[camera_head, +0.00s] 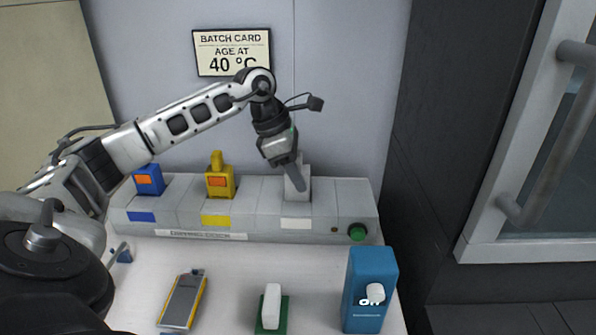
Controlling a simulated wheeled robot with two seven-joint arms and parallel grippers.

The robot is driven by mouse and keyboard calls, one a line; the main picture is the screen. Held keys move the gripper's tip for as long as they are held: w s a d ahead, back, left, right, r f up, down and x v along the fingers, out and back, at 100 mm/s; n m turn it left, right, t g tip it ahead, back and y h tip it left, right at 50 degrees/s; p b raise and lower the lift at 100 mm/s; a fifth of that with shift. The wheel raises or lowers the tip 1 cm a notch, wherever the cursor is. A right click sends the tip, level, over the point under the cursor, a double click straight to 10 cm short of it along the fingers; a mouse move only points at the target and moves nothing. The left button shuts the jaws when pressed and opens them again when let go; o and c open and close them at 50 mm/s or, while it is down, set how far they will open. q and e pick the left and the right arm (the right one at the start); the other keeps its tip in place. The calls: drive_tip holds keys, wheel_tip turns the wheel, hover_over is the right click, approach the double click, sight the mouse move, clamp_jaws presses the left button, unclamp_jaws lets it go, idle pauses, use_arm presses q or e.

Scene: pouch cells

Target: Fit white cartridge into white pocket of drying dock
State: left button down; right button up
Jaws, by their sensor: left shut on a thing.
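The drying dock (262,225) is a long grey unit against the back wall, with blue, yellow and white labels on its front. My left gripper (293,180) reaches in from the left and points down at the dock's right part. It is shut on the white cartridge (303,187), which is upright above the white label (295,223) and partly hidden by the fingers. The cartridge's lower end is at the white pocket; I cannot tell how deep it sits. A blue cartridge (149,180) and a yellow cartridge (220,181) stand in the dock to the left. My right gripper is out of view.
A green button (357,232) is at the dock's right end. On the white table in front are a grey-and-yellow flat device (183,300), a white block on a green base (271,306) and a blue box with a white knob (369,280). A batch card (232,52) hangs behind.

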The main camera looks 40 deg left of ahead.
use_arm(q)
drive_tip(key=shift+f, duration=0.15)
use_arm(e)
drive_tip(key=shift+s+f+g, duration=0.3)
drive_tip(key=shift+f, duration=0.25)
use_arm(q)
drive_tip(key=c, duration=0.9)
unclamp_jaws()
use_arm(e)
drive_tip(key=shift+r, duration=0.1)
use_arm(q)
drive_tip(key=p+v, duration=0.1)
drive_tip(key=v, duration=1.5)
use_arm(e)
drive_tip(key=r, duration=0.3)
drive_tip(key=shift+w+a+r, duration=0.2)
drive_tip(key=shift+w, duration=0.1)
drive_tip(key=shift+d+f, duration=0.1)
